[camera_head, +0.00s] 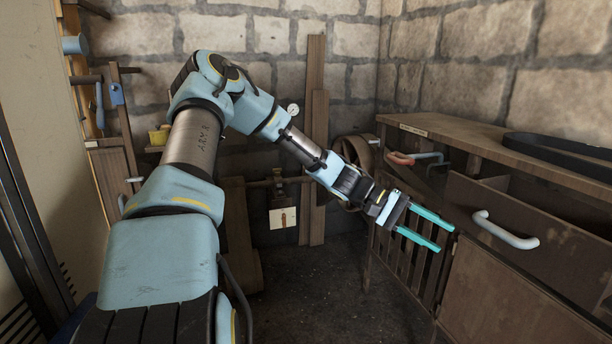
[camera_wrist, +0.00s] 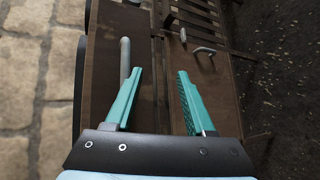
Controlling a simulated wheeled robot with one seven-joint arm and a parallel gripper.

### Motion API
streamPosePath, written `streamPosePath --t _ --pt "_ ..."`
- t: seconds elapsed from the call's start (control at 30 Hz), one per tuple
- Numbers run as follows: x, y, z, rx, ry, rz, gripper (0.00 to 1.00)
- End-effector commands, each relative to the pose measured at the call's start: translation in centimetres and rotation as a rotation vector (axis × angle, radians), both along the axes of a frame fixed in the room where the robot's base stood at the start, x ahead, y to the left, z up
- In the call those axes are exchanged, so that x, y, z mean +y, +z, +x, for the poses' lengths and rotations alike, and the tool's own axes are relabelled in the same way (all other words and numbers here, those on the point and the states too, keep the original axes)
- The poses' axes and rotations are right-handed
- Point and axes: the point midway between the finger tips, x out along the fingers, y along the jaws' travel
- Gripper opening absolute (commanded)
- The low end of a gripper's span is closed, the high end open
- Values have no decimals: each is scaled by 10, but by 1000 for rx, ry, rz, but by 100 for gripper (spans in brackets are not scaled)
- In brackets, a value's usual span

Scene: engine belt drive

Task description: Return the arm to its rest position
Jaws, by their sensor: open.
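My gripper (camera_head: 430,228) has two teal fingers. In the head view it is held out in the air at the middle right, in front of the wooden cabinet. In the wrist view the gripper (camera_wrist: 157,88) shows its fingers spread apart with nothing between them. My light blue arm is bent at the elbow, rising from the lower left and sloping down to the right.
The wooden cabinet (camera_head: 500,290) stands at the right with an open drawer (camera_head: 535,215) and its pale handle (camera_head: 505,232). A black belt (camera_head: 560,152) lies on top. A wheel (camera_head: 352,152) stands behind my wrist. Dark floor (camera_head: 320,295) is clear below the arm.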

Motion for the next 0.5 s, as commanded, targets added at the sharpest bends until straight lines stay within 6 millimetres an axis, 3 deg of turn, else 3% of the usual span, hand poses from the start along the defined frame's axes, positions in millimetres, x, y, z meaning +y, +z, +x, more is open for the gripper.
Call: streamPosePath --t 0.1,0.23,0.37,0.5 --pt "46 -33 -15 -109 -28 228 55" --pt "110 -57 -17 -227 -21 467 55" --pt "179 -60 -14 -339 22 675 55" --pt "252 -45 -12 -452 102 861 55"
